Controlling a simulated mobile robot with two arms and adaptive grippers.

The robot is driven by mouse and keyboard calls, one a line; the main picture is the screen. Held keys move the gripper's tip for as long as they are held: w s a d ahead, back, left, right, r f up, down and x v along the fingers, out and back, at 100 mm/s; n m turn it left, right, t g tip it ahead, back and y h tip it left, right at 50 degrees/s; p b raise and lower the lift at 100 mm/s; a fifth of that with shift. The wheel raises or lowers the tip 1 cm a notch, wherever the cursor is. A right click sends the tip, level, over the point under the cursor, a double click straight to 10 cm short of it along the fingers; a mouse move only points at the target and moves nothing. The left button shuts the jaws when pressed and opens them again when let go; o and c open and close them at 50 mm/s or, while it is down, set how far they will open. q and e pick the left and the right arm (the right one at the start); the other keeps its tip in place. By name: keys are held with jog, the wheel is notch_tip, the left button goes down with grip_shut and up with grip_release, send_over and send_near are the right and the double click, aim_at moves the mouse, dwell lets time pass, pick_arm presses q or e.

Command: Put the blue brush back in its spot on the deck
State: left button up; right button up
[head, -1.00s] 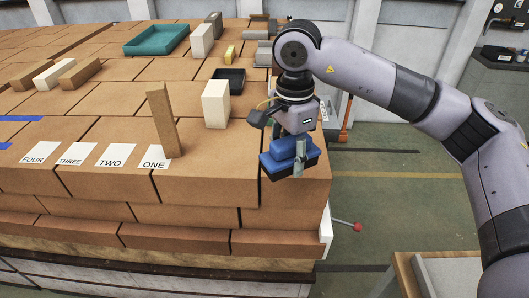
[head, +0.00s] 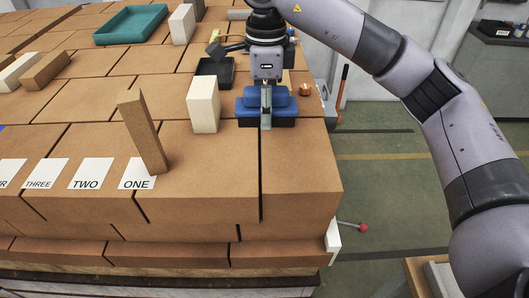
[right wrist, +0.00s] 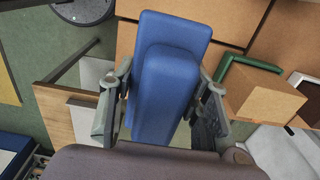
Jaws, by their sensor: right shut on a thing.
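The blue brush (head: 247,104), with a blue top and a dark underside, is near the right end of the brown brick deck (head: 300,165). My right gripper (head: 266,108) is shut on it from above, with a finger in front of its blue body. The brush looks about level. I cannot tell whether its underside touches the deck. In the right wrist view the brush (right wrist: 165,85) lies between both fingers of the right gripper (right wrist: 168,92). No marked spot for the brush is clear. My left gripper is not in view.
A cream block (head: 203,105) and a black tray (head: 226,73) stand left of the brush. A brown brick (head: 144,135) leans by the card ONE (head: 137,177). A small orange item (head: 306,90) sits to the right. The front right deck is bare.

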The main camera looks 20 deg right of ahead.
notch_tip(320, 180, down, 5)
jog(key=p, duration=0.2)
send_over(265, 164)
notch_tip(265, 164, down, 5)
jog(key=shift+f, duration=0.2)
notch_tip(265, 164, down, 3)
jog(key=shift+f+p, duration=0.15)
jog(key=shift+p, duration=0.25)
jog(key=shift+f, duration=0.25)
jog(key=o, duration=0.8)
jog(key=shift+c, duration=0.2)
jog(key=o, duration=0.5)
jog(key=shift+c, duration=0.2)
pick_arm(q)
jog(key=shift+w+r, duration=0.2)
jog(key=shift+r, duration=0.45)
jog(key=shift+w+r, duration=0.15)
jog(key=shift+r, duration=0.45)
